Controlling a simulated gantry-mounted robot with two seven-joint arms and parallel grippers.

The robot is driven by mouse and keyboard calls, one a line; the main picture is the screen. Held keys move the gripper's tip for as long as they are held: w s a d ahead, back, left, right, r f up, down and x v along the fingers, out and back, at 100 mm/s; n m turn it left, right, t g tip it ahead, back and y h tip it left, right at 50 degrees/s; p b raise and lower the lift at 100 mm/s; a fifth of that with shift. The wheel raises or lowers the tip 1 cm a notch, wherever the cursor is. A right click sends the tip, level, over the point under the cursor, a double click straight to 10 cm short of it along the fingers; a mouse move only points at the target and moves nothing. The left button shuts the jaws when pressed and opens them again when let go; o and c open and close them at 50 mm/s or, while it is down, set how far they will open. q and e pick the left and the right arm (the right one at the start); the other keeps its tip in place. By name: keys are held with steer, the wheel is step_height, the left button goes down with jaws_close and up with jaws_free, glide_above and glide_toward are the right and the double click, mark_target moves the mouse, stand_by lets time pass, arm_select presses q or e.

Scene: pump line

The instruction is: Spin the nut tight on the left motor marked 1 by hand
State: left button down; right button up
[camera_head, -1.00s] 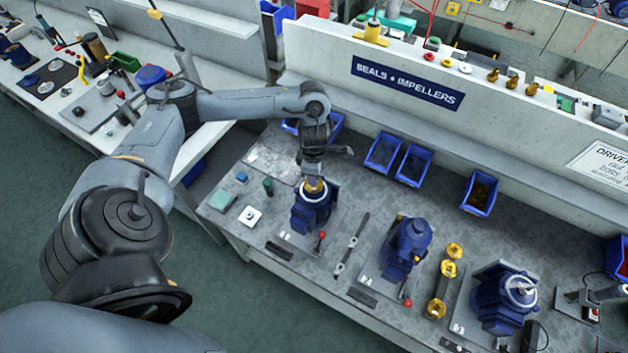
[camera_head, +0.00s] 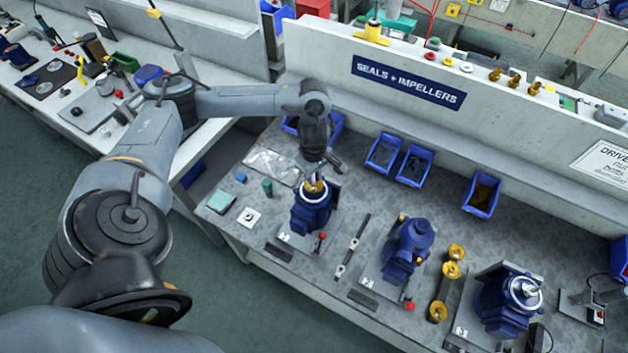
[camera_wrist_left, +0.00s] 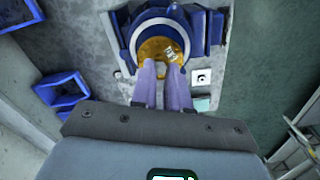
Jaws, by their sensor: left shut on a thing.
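The left motor (camera_head: 311,213) is blue and stands upright on a grey plate at the left of the bench. A brass-coloured part with a nut sits on its top; the brass face (camera_wrist_left: 158,50) shows in the left wrist view inside a pale ring. My left gripper (camera_head: 315,180) points down over the motor's top. In the left wrist view its two fingers (camera_wrist_left: 163,75) reach the brass part and are shut on the nut at its middle. The fingertips mostly hide the nut. My right gripper is not in view.
A second blue motor (camera_head: 407,250) and a third (camera_head: 508,300) stand to the right, with brass parts (camera_head: 452,270) between them. Blue bins (camera_head: 383,152) line the back. A red-tipped lever (camera_head: 320,240) stands by the left motor.

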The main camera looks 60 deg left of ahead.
arm_select(q)
steer(key=m, duration=0.4)
steer(key=shift+m+b, duration=0.3)
steer(key=shift+b, duration=0.05)
steer(key=shift+m+b, duration=0.7)
steer(key=shift+b, duration=0.4)
steer(key=c, duration=1.3)
jaws_free()
step_height(320, 180, up, 4)
steer(key=p, duration=0.4)
steer(key=shift+r+p, duration=0.25)
steer(key=shift+p, duration=0.05)
